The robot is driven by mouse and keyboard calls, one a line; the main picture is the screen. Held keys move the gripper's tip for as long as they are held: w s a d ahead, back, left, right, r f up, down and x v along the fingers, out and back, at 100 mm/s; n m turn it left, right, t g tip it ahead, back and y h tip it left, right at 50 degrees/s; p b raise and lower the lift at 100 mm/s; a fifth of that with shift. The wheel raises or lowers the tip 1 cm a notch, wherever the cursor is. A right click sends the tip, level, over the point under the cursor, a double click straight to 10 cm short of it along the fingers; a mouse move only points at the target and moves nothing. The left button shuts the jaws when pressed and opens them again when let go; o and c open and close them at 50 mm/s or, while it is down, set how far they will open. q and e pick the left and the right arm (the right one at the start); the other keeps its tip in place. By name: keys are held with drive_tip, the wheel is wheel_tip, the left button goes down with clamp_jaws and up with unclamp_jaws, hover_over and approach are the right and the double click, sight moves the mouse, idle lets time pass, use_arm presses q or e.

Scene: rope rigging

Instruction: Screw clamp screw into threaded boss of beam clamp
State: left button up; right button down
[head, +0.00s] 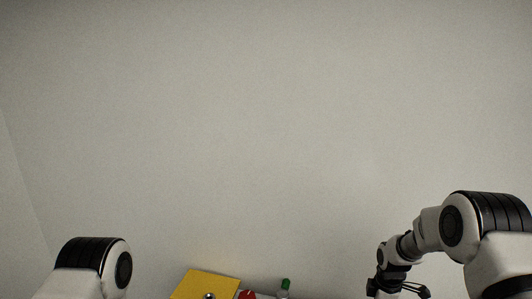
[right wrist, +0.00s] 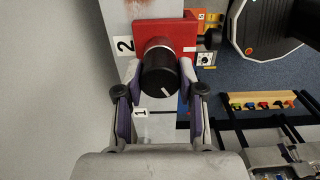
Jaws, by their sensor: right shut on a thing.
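In the right wrist view, the clamp screw (right wrist: 160,77) shows a round black knob with a white line on its face. My right gripper (right wrist: 160,85) is shut on this knob, one purple-padded finger on each side. Behind it is the red beam clamp (right wrist: 150,28), lying against a grey beam (right wrist: 138,8). A silver-grey part shows between knob and clamp. The threaded boss is hidden, so I cannot tell how deep the screw sits. In the head view my right gripper (head: 412,290) is partly visible at the bottom edge. My left gripper is out of view.
Labels "2" (right wrist: 124,46) and "1" (right wrist: 140,112) mark the beam. A second black knob (right wrist: 209,39) is right of the clamp. A wooden rack (right wrist: 262,101) with coloured pieces is lower right. The head view shows a yellow panel (head: 205,284) and green-topped bottle (head: 285,287).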

drive_tip(key=shift+m+p, duration=0.3)
drive_tip(key=shift+m, duration=0.9)
drive_tip(key=m, duration=0.3)
drive_tip(key=shift+m, duration=0.4)
drive_tip(key=c, duration=0.6)
unclamp_jaws()
drive_tip(key=shift+c, duration=0.2)
